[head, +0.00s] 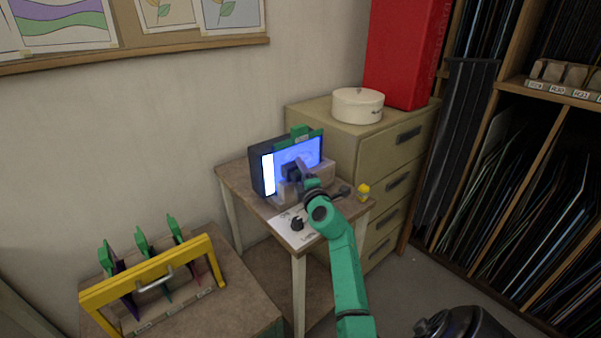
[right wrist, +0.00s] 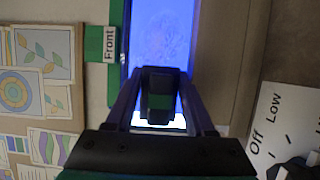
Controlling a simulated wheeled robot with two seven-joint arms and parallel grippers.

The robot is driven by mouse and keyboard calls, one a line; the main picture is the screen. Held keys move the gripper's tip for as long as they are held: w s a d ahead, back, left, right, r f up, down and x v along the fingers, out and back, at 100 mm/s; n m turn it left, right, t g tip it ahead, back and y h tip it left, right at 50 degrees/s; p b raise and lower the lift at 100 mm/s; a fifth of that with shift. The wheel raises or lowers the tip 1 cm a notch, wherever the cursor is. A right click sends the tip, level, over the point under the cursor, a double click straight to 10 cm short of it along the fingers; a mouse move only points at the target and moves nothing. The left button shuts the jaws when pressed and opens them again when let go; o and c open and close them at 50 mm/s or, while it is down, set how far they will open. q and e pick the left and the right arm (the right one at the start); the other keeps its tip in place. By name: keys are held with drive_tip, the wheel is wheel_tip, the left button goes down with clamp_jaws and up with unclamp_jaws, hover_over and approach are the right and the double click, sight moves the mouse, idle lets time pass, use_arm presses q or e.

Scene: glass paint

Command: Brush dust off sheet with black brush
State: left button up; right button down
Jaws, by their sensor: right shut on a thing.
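The sheet (head: 308,150) is a blue-lit upright pane in a dark light box on the small table. Its right wrist view (right wrist: 160,35) shows faint pale marks. A green clip labelled Front (right wrist: 100,45) is at its edge. My right gripper (head: 295,172) is in front of the sheet, shut on the black brush (right wrist: 160,82), which shows as a dark block between the fingers. The brush overlaps the lit pane in view; I cannot tell whether it touches it. The fingers hide part of the pane. My left gripper is not in view.
A white panel with a black knob (head: 297,223) lies at the table's front. A small yellow-topped thing (head: 363,189) stands at its right corner. A yellow-framed rack (head: 150,275) is at left. Drawers (head: 395,150) with a round white box (head: 357,105) stand behind.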

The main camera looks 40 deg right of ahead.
drive_tip(key=shift+w, duration=0.95)
drive_tip(key=shift+d, duration=0.1)
